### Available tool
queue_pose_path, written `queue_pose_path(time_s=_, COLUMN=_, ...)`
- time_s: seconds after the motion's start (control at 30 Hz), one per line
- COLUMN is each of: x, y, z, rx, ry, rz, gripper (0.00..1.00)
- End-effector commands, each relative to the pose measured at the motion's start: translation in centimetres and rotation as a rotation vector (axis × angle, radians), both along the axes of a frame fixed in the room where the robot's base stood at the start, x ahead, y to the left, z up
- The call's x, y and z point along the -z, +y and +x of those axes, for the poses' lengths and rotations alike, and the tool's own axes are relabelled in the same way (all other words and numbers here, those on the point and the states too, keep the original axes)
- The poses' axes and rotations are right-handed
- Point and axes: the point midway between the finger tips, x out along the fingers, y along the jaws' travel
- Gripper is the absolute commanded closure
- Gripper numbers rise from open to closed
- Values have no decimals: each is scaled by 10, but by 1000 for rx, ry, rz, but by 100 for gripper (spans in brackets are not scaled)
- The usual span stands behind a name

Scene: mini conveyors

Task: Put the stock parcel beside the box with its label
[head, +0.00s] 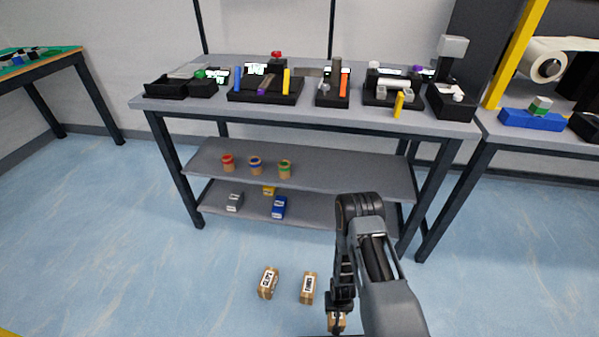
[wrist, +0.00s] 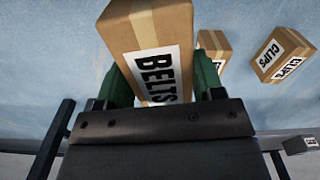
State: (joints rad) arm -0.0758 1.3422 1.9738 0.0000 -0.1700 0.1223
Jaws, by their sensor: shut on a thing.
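My gripper (head: 340,303) is low over the floor, shut on a brown cardboard parcel (head: 338,323). In the wrist view this parcel (wrist: 150,45) has a white label reading BELTS, and the green fingers press its two sides. A CLIPS parcel (head: 268,283) and another labelled parcel (head: 307,288) rest on the floor to the left; the second one's label is hard to read. On the bottom shelf are a grey box (head: 234,202), a yellow box (head: 269,190) and a blue box (head: 279,207), each with a small white label too small to read.
The workbench (head: 400,118) has two lower shelves; its legs stand at the corners. Three cork-coloured jars with red, blue and green tops stand on the middle shelf (head: 340,178). The bottom shelf (head: 318,212) has free room right of the blue box. Open blue floor lies left.

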Motion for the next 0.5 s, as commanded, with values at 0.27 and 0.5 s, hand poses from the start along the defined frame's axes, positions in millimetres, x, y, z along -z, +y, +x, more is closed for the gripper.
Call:
queue_pose_path(time_s=0.27, x=-81, y=-2, z=31, rx=-43, ry=-16, rz=0, gripper=70)
queue_pose_path(time_s=0.5, x=-184, y=-7, z=68, rx=-68, ry=-17, rz=1, gripper=70)
